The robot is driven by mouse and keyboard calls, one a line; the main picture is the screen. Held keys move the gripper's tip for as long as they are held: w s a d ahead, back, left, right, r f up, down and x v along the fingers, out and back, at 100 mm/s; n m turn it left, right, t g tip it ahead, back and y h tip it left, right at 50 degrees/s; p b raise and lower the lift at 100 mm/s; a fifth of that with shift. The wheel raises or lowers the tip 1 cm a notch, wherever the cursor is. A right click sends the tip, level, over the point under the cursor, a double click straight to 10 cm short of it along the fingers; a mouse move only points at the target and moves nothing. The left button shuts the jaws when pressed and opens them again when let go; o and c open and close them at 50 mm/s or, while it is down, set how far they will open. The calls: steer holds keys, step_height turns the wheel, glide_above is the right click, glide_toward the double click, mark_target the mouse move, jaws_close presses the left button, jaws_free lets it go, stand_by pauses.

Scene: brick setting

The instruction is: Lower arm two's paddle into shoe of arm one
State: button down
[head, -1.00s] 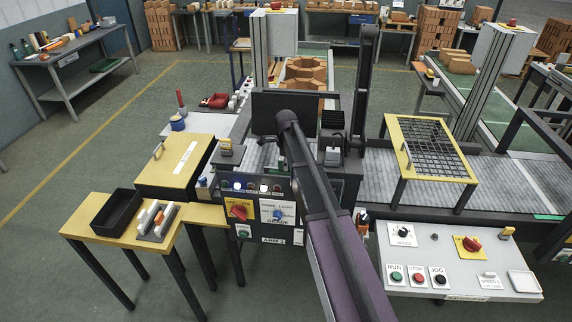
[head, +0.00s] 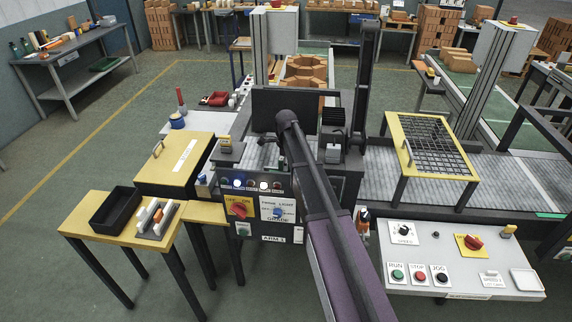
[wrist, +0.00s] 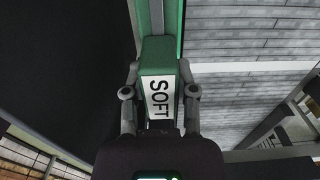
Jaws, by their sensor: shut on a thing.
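In the wrist view, my gripper (wrist: 159,72) is shut on a green block (wrist: 157,54) with a white label reading SOFT. A finger lies along each side of it. The green piece runs on upward past a grey strip to the top edge. In the head view, my purple arm crosses in front of the machine and hides the gripper and the held piece. The panel marked ARM 1 (head: 274,239) is on the machine's front, left of my arm. I cannot tell which part is the shoe, or whether the held piece touches anything.
A yellow table (head: 88,236) at the left bears a black tray (head: 117,222) and a rack with upright white and orange pieces. A yellow-framed grid guard (head: 398,128) stands over the conveyor. A grey control console (head: 447,262) is right of my arm.

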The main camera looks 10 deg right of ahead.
steer(key=shift+f+b, duration=3.35)
steer(key=shift+f, duration=0.05)
stand_by(0.5)
steer(key=shift+c, duration=1.6)
jaws_free()
steer(key=shift+r, duration=0.2)
step_height(320, 180, up, 14)
steer(key=p, duration=1.4)
steer(key=shift+f, duration=0.2)
